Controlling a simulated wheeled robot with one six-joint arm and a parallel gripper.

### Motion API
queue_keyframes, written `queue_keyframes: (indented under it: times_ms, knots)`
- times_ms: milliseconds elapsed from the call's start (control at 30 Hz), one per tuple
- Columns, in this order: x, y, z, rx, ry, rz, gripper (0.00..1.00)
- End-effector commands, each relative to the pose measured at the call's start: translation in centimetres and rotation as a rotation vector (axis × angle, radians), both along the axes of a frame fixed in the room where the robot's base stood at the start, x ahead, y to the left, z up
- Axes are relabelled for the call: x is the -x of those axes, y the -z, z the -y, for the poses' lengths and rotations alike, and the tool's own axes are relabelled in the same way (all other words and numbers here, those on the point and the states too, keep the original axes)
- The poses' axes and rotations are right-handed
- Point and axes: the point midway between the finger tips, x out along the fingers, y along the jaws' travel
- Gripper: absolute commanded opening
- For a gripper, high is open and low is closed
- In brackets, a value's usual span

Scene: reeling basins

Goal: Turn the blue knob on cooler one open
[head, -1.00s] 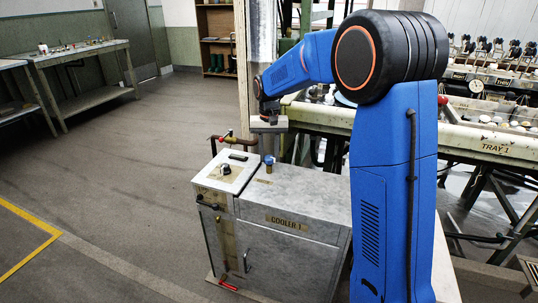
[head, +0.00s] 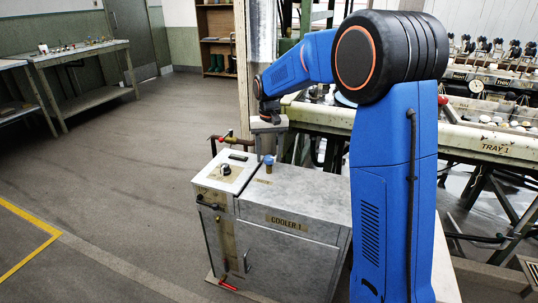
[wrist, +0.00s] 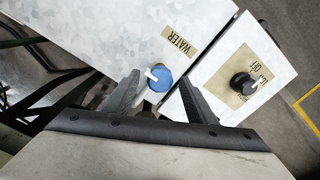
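The blue knob (head: 268,159) stands on the top of cooler one (head: 291,246), a grey metal cabinet labelled COOLER 1. In the wrist view the knob (wrist: 158,79) is round with a white pointer, beside a WATER label (wrist: 179,45). The pointer is aimed towards the upper left. My gripper (wrist: 160,76) is open, with one dark finger on each side of the knob. A gap shows between each finger and the knob. In the head view my gripper is above the knob; the fingers are small there, and their exact height is unclear.
A black knob (wrist: 243,83) with an OFF label sits on the neighbouring panel of the cooler. A red-ended valve or pipe (head: 224,137) is behind the panel. The TRAY 1 bench (head: 497,143) is at right.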

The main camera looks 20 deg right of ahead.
Motion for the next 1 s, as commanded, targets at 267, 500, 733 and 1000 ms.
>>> queue_keyframes:
  times_ms: [267,500,733,1000]
  knots:
    - [0.0,-0.4,0.0,0.000,0.000,0.000,0.51]
    - [0.0,-3.7,0.0,-0.001,0.000,0.003,0.51]
    - [0.0,-8.3,0.0,-0.001,0.000,0.002,0.51]
    - [-0.1,-13.6,0.0,-0.001,0.000,0.002,0.51]
